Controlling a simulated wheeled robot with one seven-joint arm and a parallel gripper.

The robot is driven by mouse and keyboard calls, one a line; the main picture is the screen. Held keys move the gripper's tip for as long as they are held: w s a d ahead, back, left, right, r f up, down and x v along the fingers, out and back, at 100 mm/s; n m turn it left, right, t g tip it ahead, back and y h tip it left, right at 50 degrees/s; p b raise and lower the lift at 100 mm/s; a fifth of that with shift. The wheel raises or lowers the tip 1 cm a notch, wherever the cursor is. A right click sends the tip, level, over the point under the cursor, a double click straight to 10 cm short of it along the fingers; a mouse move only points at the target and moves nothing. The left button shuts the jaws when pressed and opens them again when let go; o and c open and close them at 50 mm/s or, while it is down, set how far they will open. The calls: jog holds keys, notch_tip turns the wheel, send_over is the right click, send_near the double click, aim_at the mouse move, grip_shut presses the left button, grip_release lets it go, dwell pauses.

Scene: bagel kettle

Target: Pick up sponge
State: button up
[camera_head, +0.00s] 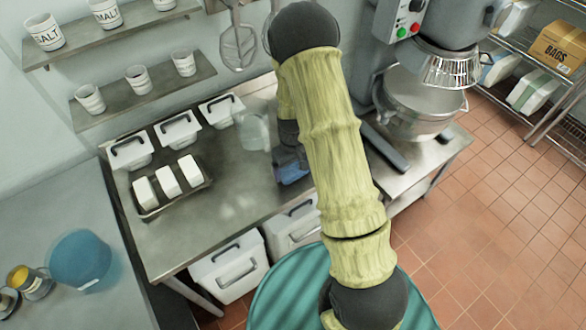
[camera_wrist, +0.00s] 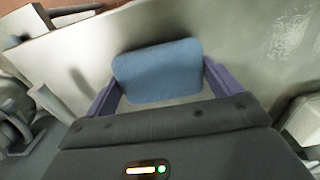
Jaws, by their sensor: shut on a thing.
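The sponge is a blue rounded block. In the wrist view the sponge (camera_wrist: 157,72) sits between the two purple fingers of my gripper (camera_wrist: 160,84), which is shut on it from both sides. In the head view the sponge (camera_head: 292,173) shows in part just below my gripper (camera_head: 290,163), at the right part of the steel table (camera_head: 225,205). My arm hides part of the gripper there. I cannot tell whether the sponge still touches the table top.
A tray (camera_head: 150,212) with several white blocks and several white lidded bins (camera_head: 180,132) stand on the table's left. A clear container (camera_head: 253,131) is left of my gripper. A mixer with a steel bowl (camera_head: 420,105) stands to the right. The table's front middle is clear.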

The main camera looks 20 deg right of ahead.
aim_at(293, 167)
notch_tip(293, 167, up, 9)
jog(key=shift+f+b, duration=0.1)
jog(key=shift+b, duration=0.65)
